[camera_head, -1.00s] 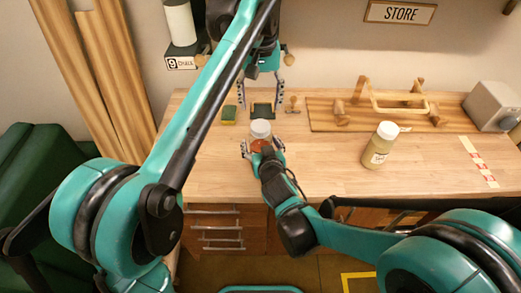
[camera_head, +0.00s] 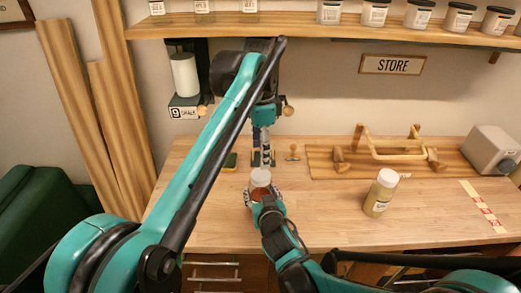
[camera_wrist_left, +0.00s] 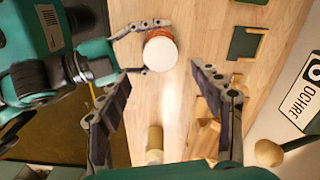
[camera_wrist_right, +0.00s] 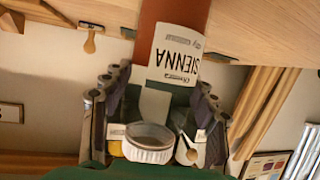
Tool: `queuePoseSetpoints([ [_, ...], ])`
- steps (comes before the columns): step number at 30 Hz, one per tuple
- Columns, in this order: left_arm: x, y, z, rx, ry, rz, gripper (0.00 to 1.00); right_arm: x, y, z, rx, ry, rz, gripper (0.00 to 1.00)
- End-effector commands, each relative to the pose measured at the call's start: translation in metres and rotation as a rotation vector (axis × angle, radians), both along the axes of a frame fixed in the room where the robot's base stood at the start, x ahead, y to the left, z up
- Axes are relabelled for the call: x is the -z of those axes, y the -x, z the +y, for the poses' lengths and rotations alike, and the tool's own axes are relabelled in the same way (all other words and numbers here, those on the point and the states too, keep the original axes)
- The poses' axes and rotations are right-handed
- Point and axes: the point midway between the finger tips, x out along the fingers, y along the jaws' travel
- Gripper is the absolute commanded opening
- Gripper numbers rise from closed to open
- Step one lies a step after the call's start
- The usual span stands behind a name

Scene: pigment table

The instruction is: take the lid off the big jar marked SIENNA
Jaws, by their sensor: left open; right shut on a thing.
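The SIENNA jar (camera_wrist_right: 172,30) is reddish-brown, and its label appears upside down in the right wrist view. In the head view the jar (camera_head: 258,190) stands near the front of the table with its white lid (camera_head: 260,176) on; the lid also shows in the left wrist view (camera_wrist_left: 160,53). My right gripper (camera_head: 263,198) is shut on the jar, one finger on each side. My left gripper (camera_head: 262,158) is open and empty, pointing down behind the jar. In the left wrist view its fingers (camera_wrist_left: 165,95) are wide apart, and the lid is outside them.
A yellowish jar (camera_head: 381,193) with a pale lid stands to the right. A sponge (camera_head: 230,161), a small wooden stamp (camera_head: 293,152) and a board with a wooden handle frame (camera_head: 390,155) lie behind. A grey box (camera_head: 490,148) is at the far right. A shelf (camera_head: 300,32) with jars hangs above.

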Motion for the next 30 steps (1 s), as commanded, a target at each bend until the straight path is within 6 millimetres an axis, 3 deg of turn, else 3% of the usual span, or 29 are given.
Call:
queuePoseSetpoints([
  [9,0.0,-0.001,0.0,0.761,0.003,0.0,0.65,0.001,0.0,0.0,0.001,0.001,0.001,0.0],
  [15,0.0,-0.001,0.0,1.162,0.004,0.001,0.65,0.001,0.0,0.0,0.001,0.001,0.002,0.0],
  [23,0.001,-0.001,0.0,1.408,0.006,0.0,0.65,0.001,0.0,0.0,0.001,0.001,0.002,0.0],
  [30,0.029,-0.001,0.0,1.427,0.006,0.0,0.65,0.001,0.0,0.0,0.001,0.001,0.002,0.0],
])
